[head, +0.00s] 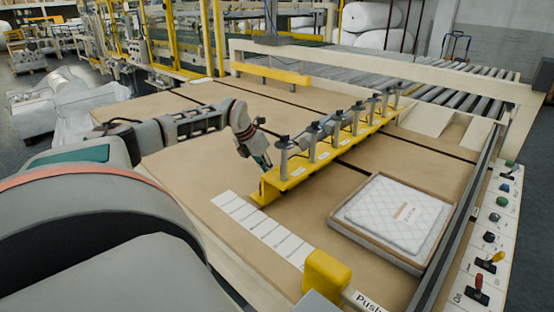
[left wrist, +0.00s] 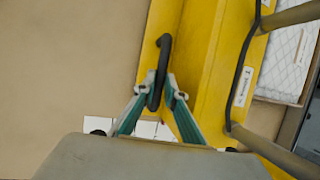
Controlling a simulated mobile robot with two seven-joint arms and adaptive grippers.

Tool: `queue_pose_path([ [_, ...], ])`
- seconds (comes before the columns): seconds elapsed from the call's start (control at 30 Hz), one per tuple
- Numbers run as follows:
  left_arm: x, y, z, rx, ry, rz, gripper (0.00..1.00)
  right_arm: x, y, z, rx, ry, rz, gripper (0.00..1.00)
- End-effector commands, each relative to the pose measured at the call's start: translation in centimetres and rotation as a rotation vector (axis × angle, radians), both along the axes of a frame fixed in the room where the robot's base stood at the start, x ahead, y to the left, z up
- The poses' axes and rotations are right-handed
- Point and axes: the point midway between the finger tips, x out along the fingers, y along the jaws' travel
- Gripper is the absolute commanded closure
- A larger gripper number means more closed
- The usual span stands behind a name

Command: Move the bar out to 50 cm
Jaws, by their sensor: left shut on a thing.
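The yellow bar (head: 325,152) lies diagonally across the tan table and carries several grey upright cylinders. Its near end is beside the white marked strip (head: 262,229); I cannot read the marks. My left gripper (head: 264,165) is at the bar's near end. In the left wrist view my left gripper (left wrist: 162,92) is shut on a black curved handle (left wrist: 164,55) against the yellow bar (left wrist: 205,45). The white strip also shows behind the fingers (left wrist: 150,130). My right gripper is in neither view.
A wooden tray (head: 376,246) with a white quilted pad (head: 395,214) lies right of the bar. A yellow block (head: 326,273) stands at the strip's near end. A control panel (head: 490,240) with levers and buttons runs along the right. The table (head: 185,150) left of the bar is clear.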

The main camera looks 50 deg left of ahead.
Motion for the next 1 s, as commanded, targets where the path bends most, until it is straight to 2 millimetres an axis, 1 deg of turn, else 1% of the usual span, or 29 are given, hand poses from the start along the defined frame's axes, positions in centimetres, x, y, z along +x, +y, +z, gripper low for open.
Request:
queue_pose_path([
  [0.13,-0.06,0.46,-0.01,-0.001,0.001,-0.001,1.0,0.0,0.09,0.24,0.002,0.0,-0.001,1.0],
  [0.5,-0.07,0.51,-0.09,-0.002,0.002,-0.001,1.0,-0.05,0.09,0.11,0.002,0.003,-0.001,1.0],
  [0.53,-0.07,0.51,-0.09,-0.002,0.002,-0.001,0.84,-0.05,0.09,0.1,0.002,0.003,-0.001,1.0],
  [0.57,-0.07,0.51,-0.09,-0.001,0.002,-0.001,0.82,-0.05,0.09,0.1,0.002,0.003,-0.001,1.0],
  [0.87,-0.07,0.53,-0.02,-0.001,0.001,-0.001,0.82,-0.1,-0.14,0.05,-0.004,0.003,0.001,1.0],
  [1.0,-0.4,0.69,0.79,0.0,0.0,0.0,0.82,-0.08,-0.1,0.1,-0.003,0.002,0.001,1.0],
])
